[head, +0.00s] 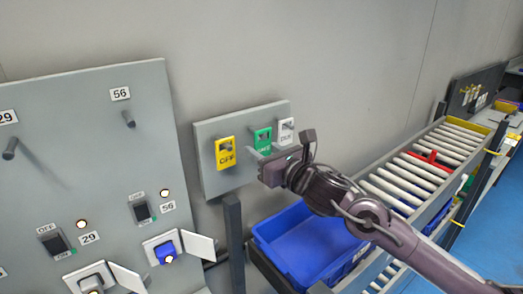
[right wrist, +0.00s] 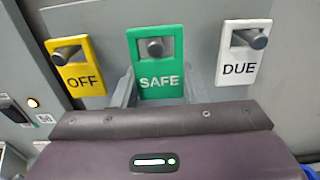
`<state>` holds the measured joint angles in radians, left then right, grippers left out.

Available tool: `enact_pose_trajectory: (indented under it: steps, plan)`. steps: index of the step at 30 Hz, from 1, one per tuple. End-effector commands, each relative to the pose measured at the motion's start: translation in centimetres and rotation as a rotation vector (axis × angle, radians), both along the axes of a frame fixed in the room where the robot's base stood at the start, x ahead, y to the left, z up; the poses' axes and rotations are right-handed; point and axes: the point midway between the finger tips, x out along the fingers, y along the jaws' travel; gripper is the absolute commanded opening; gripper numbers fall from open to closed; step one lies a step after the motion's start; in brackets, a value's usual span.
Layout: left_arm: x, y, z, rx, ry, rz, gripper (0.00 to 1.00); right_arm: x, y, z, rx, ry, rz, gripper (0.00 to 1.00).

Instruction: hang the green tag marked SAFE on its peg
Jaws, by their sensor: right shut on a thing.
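The green SAFE tag (head: 263,139) is on the middle peg of a small grey tag board (head: 212,178). In the right wrist view the green tag (right wrist: 155,65) is upright, with the peg's round end (right wrist: 155,47) showing in its slot. My right gripper (head: 262,153) is at the tag's lower part. Its fingers (right wrist: 160,92) stand on both sides of the tag and are shut on it. My left gripper is not in view.
The yellow OFF tag (head: 225,153) and white DUE tag (head: 285,132) hang close on either side. A large grey panel at left has bare pegs by labels 56 (head: 128,118) and 29 (head: 10,148). A blue bin (head: 300,250) and roller conveyor (head: 415,170) lie below right.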

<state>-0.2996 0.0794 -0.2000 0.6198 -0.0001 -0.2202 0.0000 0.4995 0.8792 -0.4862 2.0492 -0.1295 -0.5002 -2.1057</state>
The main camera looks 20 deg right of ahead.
Motion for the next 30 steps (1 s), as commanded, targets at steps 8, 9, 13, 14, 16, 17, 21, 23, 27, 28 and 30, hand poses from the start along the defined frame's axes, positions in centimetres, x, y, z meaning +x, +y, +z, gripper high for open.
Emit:
enact_pose_trajectory:
  steps: [8,9,13,14,16,17,21,23,27,28,30]
  plan:
    - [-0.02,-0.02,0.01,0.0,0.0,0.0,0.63,-0.02,0.02,0.03,0.0,0.0,0.0,0.16]
    - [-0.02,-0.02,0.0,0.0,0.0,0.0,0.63,-0.02,0.02,0.02,0.0,0.0,0.0,0.16]
    - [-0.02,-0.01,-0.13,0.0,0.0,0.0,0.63,-0.02,0.02,0.0,0.0,-0.001,0.0,0.16]
    - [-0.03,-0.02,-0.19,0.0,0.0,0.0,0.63,-0.02,0.02,-0.01,0.0,-0.001,0.0,0.16]
    - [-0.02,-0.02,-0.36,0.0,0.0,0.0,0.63,-0.01,0.03,-0.03,0.0,-0.001,0.0,0.16]
    - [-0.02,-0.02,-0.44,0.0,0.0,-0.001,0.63,-0.01,0.03,-0.03,0.001,-0.002,0.0,0.16]
    - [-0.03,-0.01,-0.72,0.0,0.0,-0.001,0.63,-0.02,0.05,-0.04,-0.001,-0.001,0.0,0.16]
    - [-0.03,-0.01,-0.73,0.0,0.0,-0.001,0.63,-0.03,0.05,-0.01,-0.001,-0.001,0.001,0.16]
    - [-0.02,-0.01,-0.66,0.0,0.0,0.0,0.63,-0.03,0.05,0.04,0.0,0.0,0.001,0.16]
    - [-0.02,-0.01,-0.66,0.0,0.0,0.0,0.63,-0.03,0.05,0.04,0.0,0.0,0.001,0.16]
    - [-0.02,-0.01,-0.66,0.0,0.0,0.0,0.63,-0.03,0.04,0.05,0.0,0.0,0.001,0.16]
